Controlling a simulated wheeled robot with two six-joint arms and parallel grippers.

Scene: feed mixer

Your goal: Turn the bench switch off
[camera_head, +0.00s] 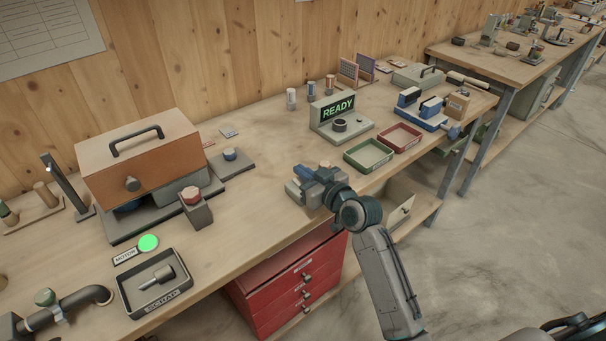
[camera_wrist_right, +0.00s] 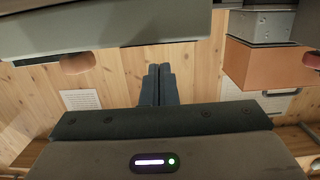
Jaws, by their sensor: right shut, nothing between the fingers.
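I cannot tell for sure which thing is the bench switch. A dark grey box with a red hexagonal knob (camera_head: 192,197) stands at the right front corner of the orange-brown mixer (camera_head: 150,163). A round green lamp (camera_head: 148,243) beside a MOTOR label (camera_head: 125,256) is lit, in front of the mixer. My right gripper (camera_head: 304,174) is above the bench's front edge, right of the knob box and well apart from it. Its fingers are shut and empty, also in the right wrist view (camera_wrist_right: 159,72). My left gripper is out of view.
A SCRAP tray (camera_head: 125,293) holds a small metal part at the front left. A READY display (camera_head: 338,110), a green tray (camera_head: 369,165) and a red tray (camera_head: 414,140) stand right of the gripper. The bench between the knob box and gripper is mostly clear. Red drawers (camera_head: 303,270) are below.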

